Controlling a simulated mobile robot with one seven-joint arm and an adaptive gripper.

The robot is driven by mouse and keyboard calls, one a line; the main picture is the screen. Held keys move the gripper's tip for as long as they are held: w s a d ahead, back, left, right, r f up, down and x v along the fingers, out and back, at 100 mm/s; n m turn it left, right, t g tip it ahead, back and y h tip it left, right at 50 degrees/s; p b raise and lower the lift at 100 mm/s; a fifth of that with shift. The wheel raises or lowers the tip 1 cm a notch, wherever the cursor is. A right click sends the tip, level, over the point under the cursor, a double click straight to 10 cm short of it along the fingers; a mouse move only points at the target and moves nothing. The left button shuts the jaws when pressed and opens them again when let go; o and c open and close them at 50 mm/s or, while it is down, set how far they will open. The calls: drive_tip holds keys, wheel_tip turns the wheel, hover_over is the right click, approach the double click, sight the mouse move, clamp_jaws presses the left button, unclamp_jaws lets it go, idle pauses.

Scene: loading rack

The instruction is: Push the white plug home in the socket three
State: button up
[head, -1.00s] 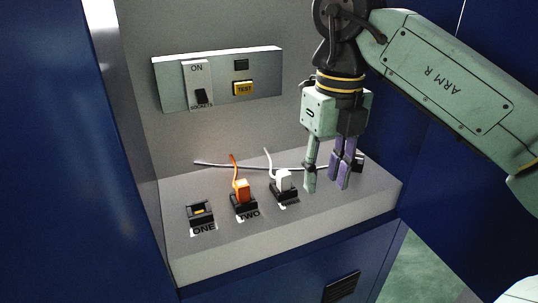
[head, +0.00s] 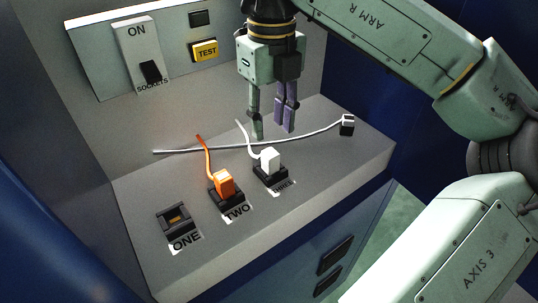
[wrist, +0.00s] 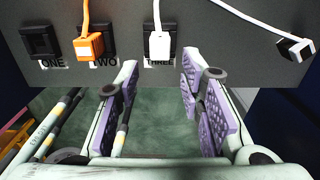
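The white plug (head: 270,159) stands upright in socket three (head: 271,179), with a white cord rising from its back. How deep it sits I cannot tell. In the wrist view the white plug (wrist: 159,46) lies over the dark socket three (wrist: 173,31), above the THREE label. My gripper (head: 272,132) points down in the head view, just above the white plug in the picture and apart from it. In the wrist view my gripper (wrist: 160,63) has a clear gap between its purple-padded fingers, with nothing held.
An orange plug (head: 224,182) is in socket two; socket one (head: 176,219) is empty. A loose grey-white cable crosses behind the sockets to a black-and-white end (head: 347,125) at right. The wall panel holds a sockets switch (head: 151,72) and yellow TEST button (head: 205,50).

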sight(270, 152)
wheel_tip(270, 152, down, 7)
drive_tip(key=b, duration=0.4)
drive_tip(key=shift+w, duration=0.1)
clamp_jaws()
idle(0.9)
drive_tip(key=shift+r, duration=0.1)
wheel_tip(270, 152, up, 8)
drive_tip(key=p, duration=0.4)
drive_tip(key=shift+p, duration=0.4)
